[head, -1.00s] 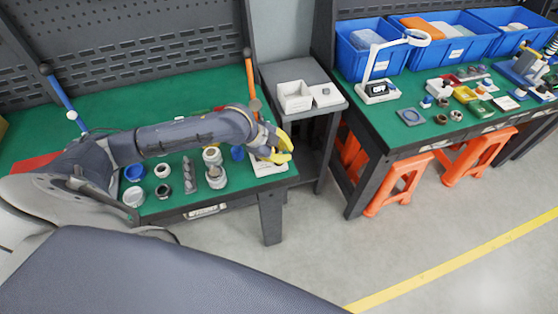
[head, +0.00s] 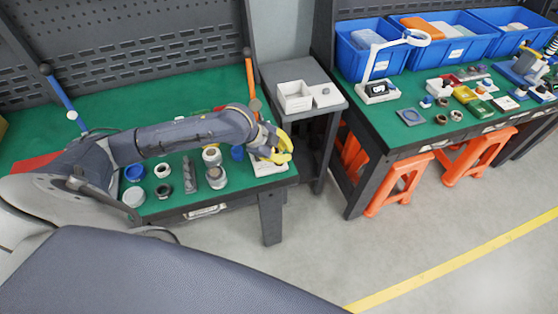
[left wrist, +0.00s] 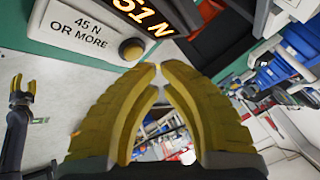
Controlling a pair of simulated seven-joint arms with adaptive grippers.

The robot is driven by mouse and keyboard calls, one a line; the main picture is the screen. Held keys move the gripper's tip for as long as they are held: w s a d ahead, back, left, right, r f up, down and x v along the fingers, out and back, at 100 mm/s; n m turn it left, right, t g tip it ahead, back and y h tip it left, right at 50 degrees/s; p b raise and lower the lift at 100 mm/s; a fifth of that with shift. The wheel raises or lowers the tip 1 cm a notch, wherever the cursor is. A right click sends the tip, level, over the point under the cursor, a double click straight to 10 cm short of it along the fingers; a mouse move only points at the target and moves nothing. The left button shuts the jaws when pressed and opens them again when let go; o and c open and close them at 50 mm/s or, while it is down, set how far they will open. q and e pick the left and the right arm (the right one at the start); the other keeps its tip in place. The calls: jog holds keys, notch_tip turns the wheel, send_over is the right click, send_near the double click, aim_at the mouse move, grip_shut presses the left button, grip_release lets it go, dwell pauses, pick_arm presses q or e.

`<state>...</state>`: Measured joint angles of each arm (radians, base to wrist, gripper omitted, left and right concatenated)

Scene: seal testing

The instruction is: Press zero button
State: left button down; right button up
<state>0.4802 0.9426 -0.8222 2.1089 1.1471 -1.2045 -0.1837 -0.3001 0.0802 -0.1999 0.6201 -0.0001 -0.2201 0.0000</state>
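A tester with a lit display reading "51 N" (left wrist: 142,12) shows at the top of the left wrist view. A round brownish button (left wrist: 131,49) sits on its face beside a white label reading "45 N OR MORE" (left wrist: 82,28). My left gripper (left wrist: 160,66) has its yellow fingertips together, just below and right of the button, apart from it in the picture. In the head view, my left gripper (head: 283,150) is above the white device base (head: 268,169) at the bench's right end. A second gripper, apparently my right one (left wrist: 22,86), shows with fingers apart.
Metal fittings (head: 189,175) and a blue ring (head: 134,173) stand on the green bench left of my left gripper. A grey side table with a white box (head: 294,96) is to the right. Another bench holds blue bins (head: 371,58) and parts.

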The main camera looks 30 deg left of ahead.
pick_arm(q)
jog(key=shift+f, duration=0.8)
dwell(1.3)
jog(key=shift+r, duration=0.8)
jog(key=shift+r, duration=0.1)
jog(key=shift+r, duration=2.4)
